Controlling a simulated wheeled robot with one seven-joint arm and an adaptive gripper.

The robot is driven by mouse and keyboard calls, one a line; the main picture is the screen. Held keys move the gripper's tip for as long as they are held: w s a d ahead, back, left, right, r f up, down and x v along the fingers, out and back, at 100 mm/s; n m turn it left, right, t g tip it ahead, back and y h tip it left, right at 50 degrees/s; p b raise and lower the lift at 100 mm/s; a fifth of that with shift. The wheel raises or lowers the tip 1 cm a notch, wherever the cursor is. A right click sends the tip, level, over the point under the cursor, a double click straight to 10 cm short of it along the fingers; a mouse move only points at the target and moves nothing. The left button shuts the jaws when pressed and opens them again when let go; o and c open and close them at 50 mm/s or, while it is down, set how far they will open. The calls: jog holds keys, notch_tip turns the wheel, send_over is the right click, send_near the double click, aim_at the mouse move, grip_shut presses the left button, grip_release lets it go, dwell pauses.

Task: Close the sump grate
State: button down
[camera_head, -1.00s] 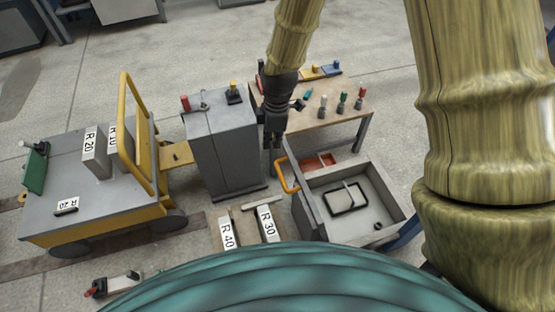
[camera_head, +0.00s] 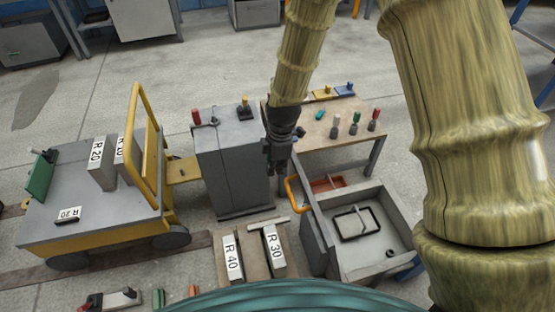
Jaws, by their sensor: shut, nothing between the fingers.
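A grey open box (camera_head: 345,268) stands on the floor at right of centre in the head view. It holds a black rectangular ring and a small dark round part. A grey upright panel (camera_head: 318,228) stands along its left side, with an orange looped handle (camera_head: 291,195) at its upper left end. I take this panel for the sump grate, standing open, but cannot be sure. My gripper (camera_head: 277,172) points down just above and left of the handle. It is shut and empty. I cannot tell whether its tips touch the handle.
A grey cabinet (camera_head: 231,167) stands close left of my gripper. A wooden bench (camera_head: 310,131) with coloured-topped tools is behind. Blocks marked R 40 (camera_head: 232,258) and R 30 (camera_head: 273,250) lie in front. A yellow-framed cart (camera_head: 90,215) is at left.

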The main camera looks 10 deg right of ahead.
jog(key=shift+d+f, duration=0.15)
jog(key=shift+d, duration=1.75)
jog(key=shift+w+d, duration=0.1)
